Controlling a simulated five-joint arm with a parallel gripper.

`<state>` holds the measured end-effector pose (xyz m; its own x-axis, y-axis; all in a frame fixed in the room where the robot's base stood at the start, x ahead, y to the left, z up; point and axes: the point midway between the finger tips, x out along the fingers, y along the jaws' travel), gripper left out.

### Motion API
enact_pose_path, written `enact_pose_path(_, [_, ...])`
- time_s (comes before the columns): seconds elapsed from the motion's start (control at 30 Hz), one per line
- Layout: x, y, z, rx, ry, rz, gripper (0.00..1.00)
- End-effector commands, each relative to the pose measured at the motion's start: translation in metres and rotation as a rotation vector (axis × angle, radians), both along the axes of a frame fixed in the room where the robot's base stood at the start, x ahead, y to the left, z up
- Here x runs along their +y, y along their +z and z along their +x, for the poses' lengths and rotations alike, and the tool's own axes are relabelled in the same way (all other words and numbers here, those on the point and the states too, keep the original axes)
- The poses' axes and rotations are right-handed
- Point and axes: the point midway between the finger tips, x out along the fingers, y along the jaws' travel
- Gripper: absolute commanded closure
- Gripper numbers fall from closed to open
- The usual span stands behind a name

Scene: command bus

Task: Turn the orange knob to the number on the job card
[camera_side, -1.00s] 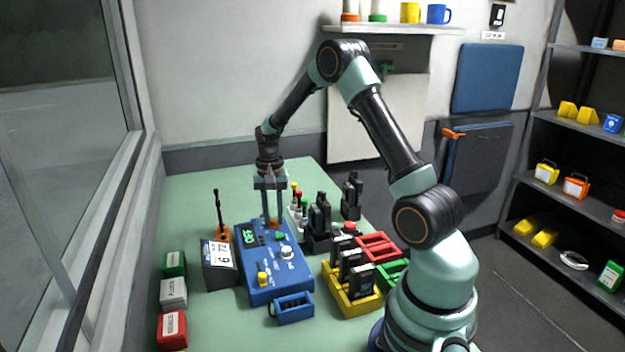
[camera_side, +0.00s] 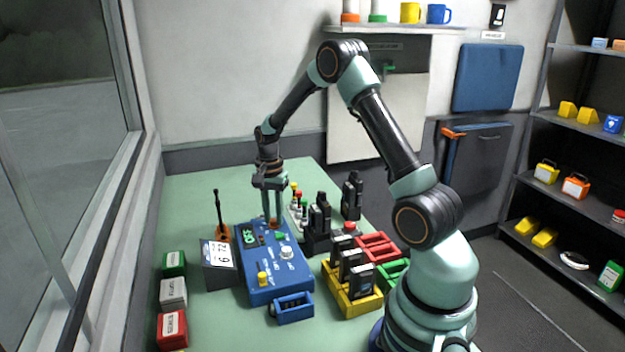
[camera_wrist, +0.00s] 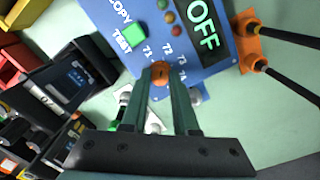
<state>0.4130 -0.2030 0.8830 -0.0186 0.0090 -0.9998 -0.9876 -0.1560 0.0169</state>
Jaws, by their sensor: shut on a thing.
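The orange knob (camera_wrist: 160,70) sits on the blue radio panel (camera_side: 262,282), near its far end. My gripper (camera_wrist: 161,78) points down and is shut on the knob, one finger on each side; in the side view my gripper (camera_side: 272,219) hides most of it. Small numbers including 71 and 72 are printed around the knob in the wrist view. The knob's pointer direction cannot be made out. The job card (camera_side: 219,253) is white, on a dark block left of the panel, and seems to read 72. A display (camera_wrist: 203,30) on the panel reads OFF.
An orange stand with a dark antenna (camera_side: 219,212) is left of the panel. Dark handheld units in a yellow tray (camera_side: 352,308) stand right of it. A blue handle-like block (camera_side: 293,308) lies in front. The table's left front is free except for several boxes.

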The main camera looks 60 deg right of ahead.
Motion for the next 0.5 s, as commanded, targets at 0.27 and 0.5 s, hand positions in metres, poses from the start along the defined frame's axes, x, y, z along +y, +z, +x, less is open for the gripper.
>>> enact_pose_path(0.27, [0.0012,0.0008,0.0011,-0.001,0.004,-0.001,0.42])
enact_pose_path(0.5, [0.0005,0.0013,0.0007,-0.001,0.003,-0.001,0.42])
